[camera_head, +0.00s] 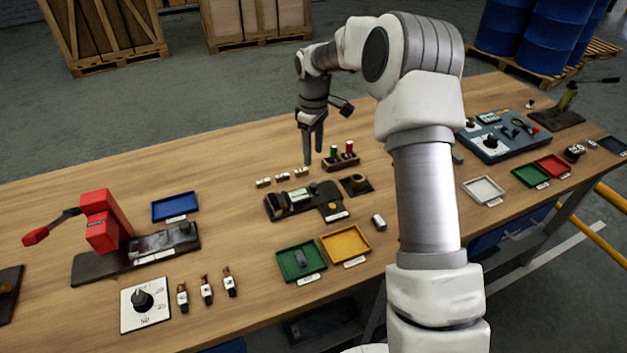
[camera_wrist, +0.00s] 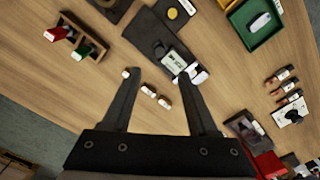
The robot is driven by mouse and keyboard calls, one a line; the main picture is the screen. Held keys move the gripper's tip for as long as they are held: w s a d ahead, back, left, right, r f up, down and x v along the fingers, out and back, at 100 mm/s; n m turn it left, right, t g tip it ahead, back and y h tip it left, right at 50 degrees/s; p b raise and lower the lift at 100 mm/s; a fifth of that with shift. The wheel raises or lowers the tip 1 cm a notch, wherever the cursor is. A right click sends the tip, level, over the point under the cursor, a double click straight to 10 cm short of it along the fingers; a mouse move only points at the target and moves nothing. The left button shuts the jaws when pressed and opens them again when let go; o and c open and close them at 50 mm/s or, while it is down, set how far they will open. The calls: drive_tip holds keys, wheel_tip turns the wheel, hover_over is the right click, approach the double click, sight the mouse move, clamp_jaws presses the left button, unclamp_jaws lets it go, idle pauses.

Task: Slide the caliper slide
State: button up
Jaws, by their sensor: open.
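The caliper appears to be the dark fixture (camera_head: 275,209) with a small pale display (camera_head: 299,196) near the middle of the bench. In the wrist view its display (camera_wrist: 173,59) and a pale end lie near the tip of the right finger. A dark knob-like part stands beside the display; I cannot tell for sure which part is the slide. My gripper (camera_head: 313,156) points down above the bench, behind the fixture in the head view. In the wrist view my gripper (camera_wrist: 158,73) is open, with nothing held between its fingers.
Several small white-and-brown pieces (camera_head: 282,177) lie between gripper and fixture. A holder (camera_head: 343,163) with red and green plugs stands right of the gripper. Green (camera_head: 289,276) and yellow (camera_head: 335,257) trays lie in front. A red lever press (camera_head: 101,221) stands left.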

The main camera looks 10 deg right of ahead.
sight(314, 184)
wheel_tip(314, 184, down, 11)
drive_tip(key=shift+f, duration=0.1)
idle(0.3)
clamp_jaws()
idle(1.3)
